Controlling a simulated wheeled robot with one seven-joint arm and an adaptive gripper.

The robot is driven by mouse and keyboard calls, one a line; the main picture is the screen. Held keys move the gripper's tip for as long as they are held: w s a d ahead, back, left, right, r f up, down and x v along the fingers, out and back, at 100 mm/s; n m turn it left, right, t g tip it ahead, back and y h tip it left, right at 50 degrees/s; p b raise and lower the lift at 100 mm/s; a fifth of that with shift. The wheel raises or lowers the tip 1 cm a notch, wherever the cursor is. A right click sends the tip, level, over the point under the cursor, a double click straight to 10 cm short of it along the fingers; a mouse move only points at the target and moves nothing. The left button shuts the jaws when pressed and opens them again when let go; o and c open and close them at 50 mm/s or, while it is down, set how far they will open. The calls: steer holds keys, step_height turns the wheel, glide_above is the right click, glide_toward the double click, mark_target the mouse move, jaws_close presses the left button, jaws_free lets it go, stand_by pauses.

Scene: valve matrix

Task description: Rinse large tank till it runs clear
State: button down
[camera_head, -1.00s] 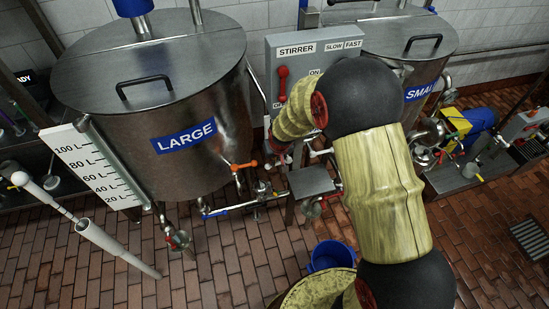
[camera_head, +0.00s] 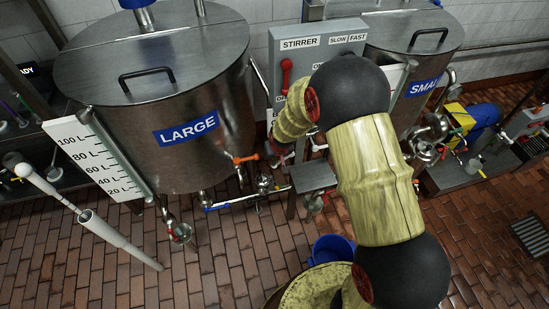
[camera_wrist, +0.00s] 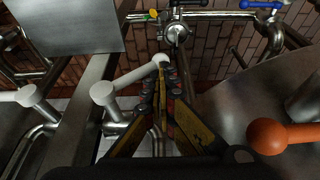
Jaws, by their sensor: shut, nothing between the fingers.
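The large tank (camera_head: 170,110), a steel vessel with a blue LARGE label (camera_head: 186,132), stands at the left in the head view with its lid down. A white level scale (camera_head: 95,160) is on its left side. An orange valve handle (camera_head: 246,158) is at its lower right; an orange knob also shows in the wrist view (camera_wrist: 268,136). A blue pipe handle (camera_head: 215,207) is below the tank. In the wrist view my gripper (camera_wrist: 162,72) is shut and empty, its tips close to a white-knobbed lever (camera_wrist: 103,93). I cannot tell whether they touch. The tank's contents are hidden.
The stirrer box (camera_head: 318,60) with a red lever (camera_head: 286,72) stands between the tanks. The small tank (camera_head: 405,70) is at the right. A blue bucket (camera_head: 333,249) is on the brick floor. Pipes crowd around my gripper; the floor at front left is mostly open.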

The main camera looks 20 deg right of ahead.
steer(key=shift+s, duration=0.1)
stand_by(0.5)
steer(key=v, duration=1.2)
